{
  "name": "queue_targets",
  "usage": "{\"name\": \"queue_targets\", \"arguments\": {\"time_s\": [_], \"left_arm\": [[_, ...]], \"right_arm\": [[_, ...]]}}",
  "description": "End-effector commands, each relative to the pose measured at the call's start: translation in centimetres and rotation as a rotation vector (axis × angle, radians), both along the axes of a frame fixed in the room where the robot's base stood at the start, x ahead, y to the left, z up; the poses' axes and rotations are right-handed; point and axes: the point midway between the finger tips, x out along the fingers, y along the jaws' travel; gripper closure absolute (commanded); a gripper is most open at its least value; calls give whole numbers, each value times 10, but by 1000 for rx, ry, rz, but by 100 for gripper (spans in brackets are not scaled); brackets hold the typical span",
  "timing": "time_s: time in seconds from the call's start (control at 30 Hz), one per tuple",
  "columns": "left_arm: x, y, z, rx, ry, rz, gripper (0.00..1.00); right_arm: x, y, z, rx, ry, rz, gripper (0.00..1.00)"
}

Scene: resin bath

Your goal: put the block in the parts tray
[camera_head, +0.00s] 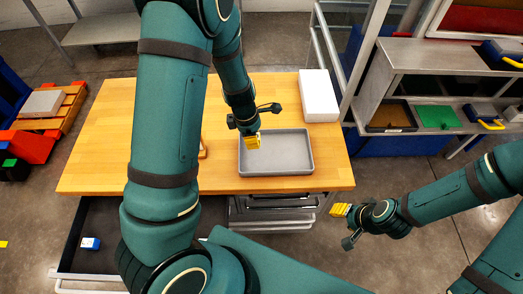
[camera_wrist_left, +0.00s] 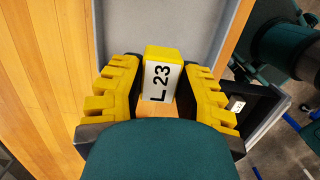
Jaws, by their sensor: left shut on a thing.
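The block (camera_wrist_left: 162,72) is yellow with a white face marked "L 23". It sits between the yellow fingers of my left gripper (camera_wrist_left: 158,98) in the left wrist view. My left gripper (camera_head: 252,141) is shut on it. In the head view this gripper appears at the back left part of the grey parts tray (camera_head: 290,170), and the block is hard to tell from the yellow fingers. The tray looks empty; its grey floor (camera_wrist_left: 200,25) is behind the block in the wrist view. My right gripper (camera_head: 345,224) is off the table's front right, and its opening is unclear.
The tray lies on a wooden table (camera_head: 105,130). A white box (camera_head: 318,95) stands behind the tray. An open dark drawer below the table's left front holds a blue and white item (camera_head: 90,243). A shelf (camera_head: 440,60) with bins stands at the right. The table's left part is clear.

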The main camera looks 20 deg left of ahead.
Motion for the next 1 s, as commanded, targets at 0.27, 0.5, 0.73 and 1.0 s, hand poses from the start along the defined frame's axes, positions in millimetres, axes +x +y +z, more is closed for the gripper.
{"name": "queue_targets", "arguments": {"time_s": [0.27, 0.5, 0.73, 1.0], "left_arm": [[0, 0, -33, -1, 0, -2, 100], [0, 0, -62, 0, 0, -3, 100], [1, 0, -68, 0, -2, -6, 100], [0, 0, -71, 0, -1, -6, 54]], "right_arm": [[0, 1, -13, -3, 1, 0, 53], [0, 1, -23, -4, 1, 1, 53], [0, 1, -23, -4, 2, 1, 53], [-1, 1, -26, -4, 4, 3, 53]]}}
